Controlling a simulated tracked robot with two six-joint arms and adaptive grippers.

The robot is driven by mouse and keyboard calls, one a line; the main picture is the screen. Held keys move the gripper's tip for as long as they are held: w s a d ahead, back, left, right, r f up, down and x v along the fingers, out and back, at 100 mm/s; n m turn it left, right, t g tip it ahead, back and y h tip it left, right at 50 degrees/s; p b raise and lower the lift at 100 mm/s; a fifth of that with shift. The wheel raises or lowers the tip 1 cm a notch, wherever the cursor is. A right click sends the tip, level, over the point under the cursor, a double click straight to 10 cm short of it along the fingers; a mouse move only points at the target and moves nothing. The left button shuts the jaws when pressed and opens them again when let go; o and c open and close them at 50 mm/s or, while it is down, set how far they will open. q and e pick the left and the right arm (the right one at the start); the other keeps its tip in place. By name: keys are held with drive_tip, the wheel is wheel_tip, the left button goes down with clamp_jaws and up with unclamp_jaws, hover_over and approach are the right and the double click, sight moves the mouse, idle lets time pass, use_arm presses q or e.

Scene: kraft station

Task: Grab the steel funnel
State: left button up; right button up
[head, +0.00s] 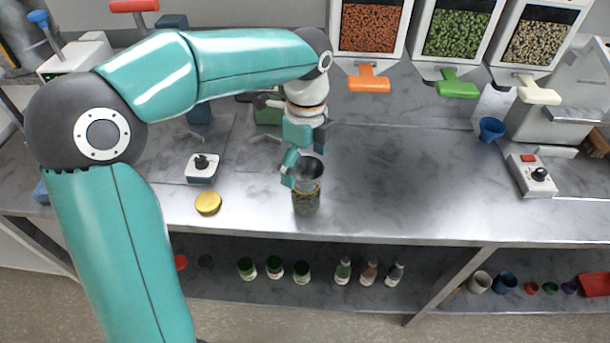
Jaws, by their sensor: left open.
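The steel funnel (310,167) sits on top of a glass jar (306,199) near the front of the steel counter. Its dark, wide mouth faces up. The jar seems to hold something greenish. My left gripper (303,156) is open and comes down from behind the funnel. One teal finger is at the funnel's left rim, and the other is behind it. I cannot tell whether either finger touches the funnel. My right gripper is not in view.
A yellow lid (208,203) lies to the left of the jar. A small white device with a black knob (202,167) stands behind it. Dispensers with orange (369,80), green (457,84) and cream handles hang at the back.

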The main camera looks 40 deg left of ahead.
use_arm(q)
drive_tip(key=shift+s+f, duration=0.1)
drive_tip(key=shift+f, duration=0.6)
drive_tip(key=c, duration=1.4)
drive_tip(key=shift+o, duration=0.2)
drive_tip(key=shift+r, duration=0.15)
